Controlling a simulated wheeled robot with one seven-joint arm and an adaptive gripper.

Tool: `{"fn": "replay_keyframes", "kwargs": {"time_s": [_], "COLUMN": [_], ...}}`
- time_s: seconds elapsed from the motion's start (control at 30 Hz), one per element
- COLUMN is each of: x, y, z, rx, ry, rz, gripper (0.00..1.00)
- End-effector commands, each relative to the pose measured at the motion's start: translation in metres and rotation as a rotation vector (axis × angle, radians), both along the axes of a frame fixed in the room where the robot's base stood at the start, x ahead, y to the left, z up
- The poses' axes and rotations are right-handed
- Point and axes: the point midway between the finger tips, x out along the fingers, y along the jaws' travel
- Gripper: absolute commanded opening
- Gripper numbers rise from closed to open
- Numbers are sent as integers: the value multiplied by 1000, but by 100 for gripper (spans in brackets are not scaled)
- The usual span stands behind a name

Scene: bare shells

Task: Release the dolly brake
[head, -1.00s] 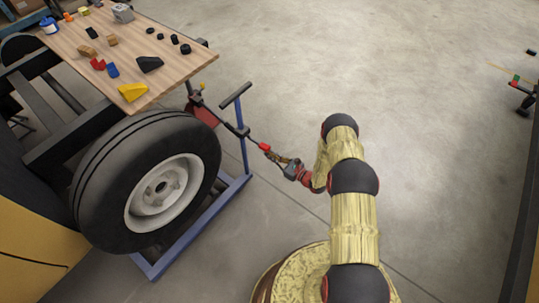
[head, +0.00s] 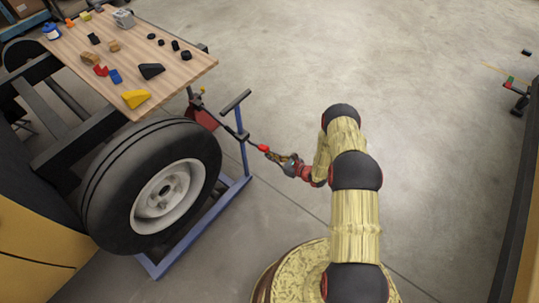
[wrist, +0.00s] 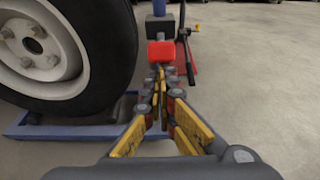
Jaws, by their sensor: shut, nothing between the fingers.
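The blue dolly (head: 203,232) stands on the floor around the foot of a large tyre, and a blue upright with a dark T-bar (head: 236,100) rises at its far end. A dark lever with a red end (head: 263,148) sticks out from the upright toward my gripper. The red end also shows in the wrist view (wrist: 161,54), in front of a dark block. My gripper (head: 276,156) is shut and empty, its fingertips (wrist: 160,74) together just short of the red end and slightly below it in the wrist view. I cannot tell whether they touch it.
The tyre (head: 150,185) stands close left of the lever. A red floor jack (wrist: 187,58) with a dark handle is just beyond it. A wooden table (head: 185,72) with small blocks is at upper left. The floor to the right is open.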

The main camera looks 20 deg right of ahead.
Motion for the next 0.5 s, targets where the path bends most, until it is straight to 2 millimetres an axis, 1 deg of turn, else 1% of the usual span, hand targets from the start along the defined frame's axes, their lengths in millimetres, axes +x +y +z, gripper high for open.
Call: {"fn": "replay_keyframes", "kwargs": {"time_s": [0.03,0.27,0.5], "x": [2,5,14], "y": [0,3,10], "z": [17,49,77], "rx": [-24,-152,-287], "ry": [25,200,382], "rz": [1,3,4], "gripper": [0,0,0]}}
